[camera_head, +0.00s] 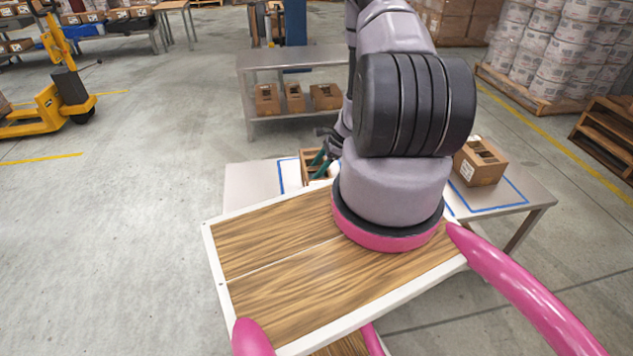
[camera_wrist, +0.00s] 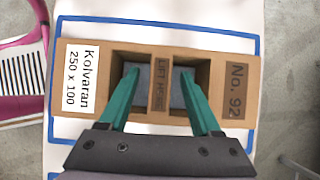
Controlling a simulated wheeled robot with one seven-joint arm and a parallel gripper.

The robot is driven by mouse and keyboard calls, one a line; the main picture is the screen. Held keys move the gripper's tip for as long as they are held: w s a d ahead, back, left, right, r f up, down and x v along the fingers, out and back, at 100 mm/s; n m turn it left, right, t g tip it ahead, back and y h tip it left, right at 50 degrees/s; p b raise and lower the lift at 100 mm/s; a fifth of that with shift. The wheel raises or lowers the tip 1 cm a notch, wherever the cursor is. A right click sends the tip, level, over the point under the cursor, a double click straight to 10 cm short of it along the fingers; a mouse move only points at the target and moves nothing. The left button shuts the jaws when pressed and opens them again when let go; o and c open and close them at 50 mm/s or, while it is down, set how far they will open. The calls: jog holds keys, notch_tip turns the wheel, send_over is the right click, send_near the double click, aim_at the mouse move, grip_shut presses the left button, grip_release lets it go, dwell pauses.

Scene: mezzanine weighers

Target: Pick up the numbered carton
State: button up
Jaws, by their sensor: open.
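The numbered carton (camera_wrist: 80,78) is a brown box in the wrist view, with a white "Kolvaran 250 x 100" label on its left end and "No. 92" on its right. A central bar (camera_wrist: 160,88) marked "LIFT HERE" runs between two openings. My gripper (camera_wrist: 158,75) is open, its teal fingers on either side of the bar, tips over the openings. I cannot tell how deep they reach. In the head view the carton (camera_head: 308,157) is partly hidden behind my arm, with my gripper (camera_head: 322,158) at it.
The carton stands inside a blue outline on a pale table (camera_head: 250,185). A second carton (camera_head: 482,163) stands at the table's right, in another blue outline. Behind is a metal bench (camera_head: 290,62) with several boxes on its lower shelf. A yellow pallet truck (camera_head: 50,110) stands left on open floor.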

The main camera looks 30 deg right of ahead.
grip_shut()
dwell(1.4)
